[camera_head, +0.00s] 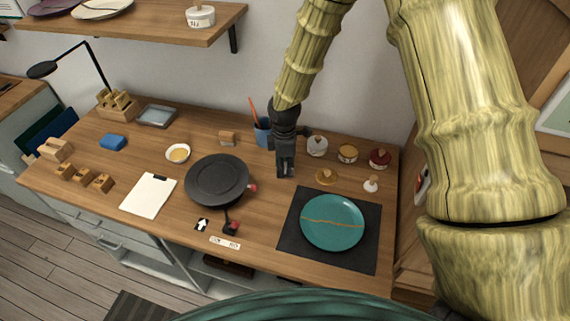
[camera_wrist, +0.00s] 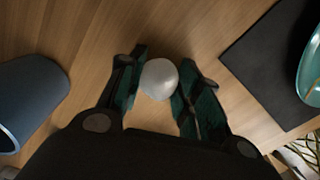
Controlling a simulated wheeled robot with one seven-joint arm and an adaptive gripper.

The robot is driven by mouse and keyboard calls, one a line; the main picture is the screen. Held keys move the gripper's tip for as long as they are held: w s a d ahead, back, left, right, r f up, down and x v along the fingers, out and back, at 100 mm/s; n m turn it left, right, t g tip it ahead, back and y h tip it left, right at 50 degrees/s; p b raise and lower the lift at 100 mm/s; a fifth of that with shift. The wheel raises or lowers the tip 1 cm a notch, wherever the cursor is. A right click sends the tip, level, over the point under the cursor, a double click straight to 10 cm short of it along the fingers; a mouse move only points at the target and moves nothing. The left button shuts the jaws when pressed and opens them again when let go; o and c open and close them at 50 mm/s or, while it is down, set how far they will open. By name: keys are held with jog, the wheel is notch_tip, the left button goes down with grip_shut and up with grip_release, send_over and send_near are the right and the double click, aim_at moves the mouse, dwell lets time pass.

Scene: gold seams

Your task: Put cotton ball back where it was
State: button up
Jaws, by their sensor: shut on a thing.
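My gripper (camera_head: 285,172) points down over the wooden desk, between the dark round plate and the black mat. In the wrist view, a round white cotton ball (camera_wrist: 158,78) sits between the two fingers near their tips, and the gripper is shut on it. The wood surface lies below the ball; I cannot tell how high it is held. In the head view the ball is not clearly visible behind the fingers.
A blue cup (camera_head: 262,136) stands left of my gripper. Lidded jars (camera_head: 317,147) line the back right, with a small wooden dish (camera_head: 326,177) and a small white-topped item (camera_head: 371,184) in front. A teal plate (camera_head: 333,238) with a gold seam lies on the black mat (camera_head: 297,255). A dark turntable (camera_head: 217,180) is left.

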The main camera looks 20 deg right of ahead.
jog(key=shift+f, duration=0.2)
jog(key=o, duration=0.9)
jog(key=shift+r, duration=0.1)
jog(key=shift+r, duration=0.1)
jog(key=shift+r+b, duration=1.65)
jog(key=shift+r, duration=4.35)
